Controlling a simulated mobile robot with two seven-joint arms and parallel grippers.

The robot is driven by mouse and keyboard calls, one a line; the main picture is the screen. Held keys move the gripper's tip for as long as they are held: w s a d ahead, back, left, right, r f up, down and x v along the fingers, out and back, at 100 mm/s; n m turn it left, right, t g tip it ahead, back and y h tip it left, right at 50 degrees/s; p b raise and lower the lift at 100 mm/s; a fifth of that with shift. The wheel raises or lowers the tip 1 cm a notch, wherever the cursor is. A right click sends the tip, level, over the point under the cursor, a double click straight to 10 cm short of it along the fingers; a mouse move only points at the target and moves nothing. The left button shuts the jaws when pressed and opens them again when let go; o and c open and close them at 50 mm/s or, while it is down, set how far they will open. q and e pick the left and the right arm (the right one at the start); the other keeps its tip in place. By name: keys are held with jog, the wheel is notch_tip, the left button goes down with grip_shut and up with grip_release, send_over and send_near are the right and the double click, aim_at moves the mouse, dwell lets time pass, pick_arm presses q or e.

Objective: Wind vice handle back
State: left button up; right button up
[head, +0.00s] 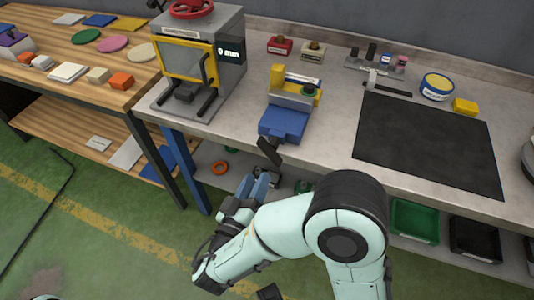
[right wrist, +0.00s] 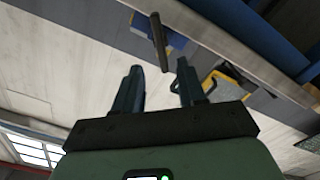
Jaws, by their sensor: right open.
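The blue vice (head: 284,122) stands at the front edge of the grey workbench, with a yellow block and a green round part at its jaws. Its dark handle (head: 268,150) hangs out in front of the bench edge, tilted. My right gripper (head: 256,183) is open and empty, a little below and in front of the handle. In the right wrist view the handle (right wrist: 159,42) shows as a dark bar just beyond the fingertips (right wrist: 160,70), between them and apart from the palm. Whether a finger touches it I cannot tell.
A grey machine with a yellow-framed window (head: 187,59) stands left of the vice. A black mat (head: 427,142) covers the bench to the right. Small blocks, a yellow-topped tin (head: 437,87) and bottles stand behind. Green (head: 413,220) and black bins sit on the lower shelf.

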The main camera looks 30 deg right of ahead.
aim_at(268, 156)
jog(key=x, duration=0.9)
jog(key=shift+a+p, duration=0.1)
jog(key=shift+p, duration=0.25)
grip_shut()
